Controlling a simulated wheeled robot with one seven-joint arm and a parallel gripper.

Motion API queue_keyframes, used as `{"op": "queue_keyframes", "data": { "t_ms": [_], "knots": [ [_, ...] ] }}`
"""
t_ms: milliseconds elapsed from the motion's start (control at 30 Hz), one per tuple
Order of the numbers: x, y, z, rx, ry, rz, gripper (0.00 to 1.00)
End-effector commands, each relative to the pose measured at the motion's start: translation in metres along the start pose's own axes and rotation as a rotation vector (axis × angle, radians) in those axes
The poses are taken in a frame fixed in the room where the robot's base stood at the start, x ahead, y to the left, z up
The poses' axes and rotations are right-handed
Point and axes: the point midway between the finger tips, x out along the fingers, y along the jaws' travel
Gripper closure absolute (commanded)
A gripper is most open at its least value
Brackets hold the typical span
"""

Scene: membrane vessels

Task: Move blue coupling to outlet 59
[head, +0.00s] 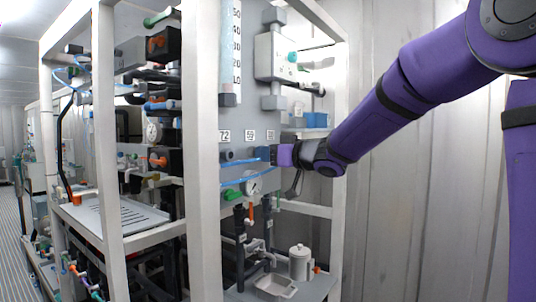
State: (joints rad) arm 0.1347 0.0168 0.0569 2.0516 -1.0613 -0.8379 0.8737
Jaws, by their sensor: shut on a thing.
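The blue coupling (262,153) is at the grey panel (235,115), below and just right of the label 59 (249,135). My gripper (279,155) comes in from the right and is shut on the coupling. A blue hose (240,162) runs left from near the coupling. A dark outlet fitting (227,155) sits under the label 72 (224,136). The outlet under 59 is largely hidden by the coupling and hose, and I cannot tell whether the coupling touches it.
A white frame post (203,150) stands close left of the panel. A white canister (299,262) and tray (275,287) stand on the lower shelf. A corrugated wall (420,200) is behind my arm.

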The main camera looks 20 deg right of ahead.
Motion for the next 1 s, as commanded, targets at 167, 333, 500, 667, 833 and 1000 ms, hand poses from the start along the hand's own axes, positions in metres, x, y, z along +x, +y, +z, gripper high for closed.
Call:
{"op": "queue_keyframes", "data": {
  "t_ms": [167, 333, 500, 667, 833, 1000],
  "knots": [
    [0.001, 0.0, 0.0, 0.0, 0.0, 0.0, 1.0],
    [0.004, 0.0, 0.0, 0.0, 0.0, 0.0, 1.0],
    [0.007, 0.0, 0.0, 0.0, 0.0, 0.0, 1.0],
    [0.01, 0.0, 0.0, 0.0, 0.0, -0.001, 1.0],
    [0.012, 0.0, 0.0, 0.0, 0.0, -0.001, 0.6],
    [0.012, 0.0, 0.0, 0.0, 0.0, 0.0, 0.33]
  ]
}}
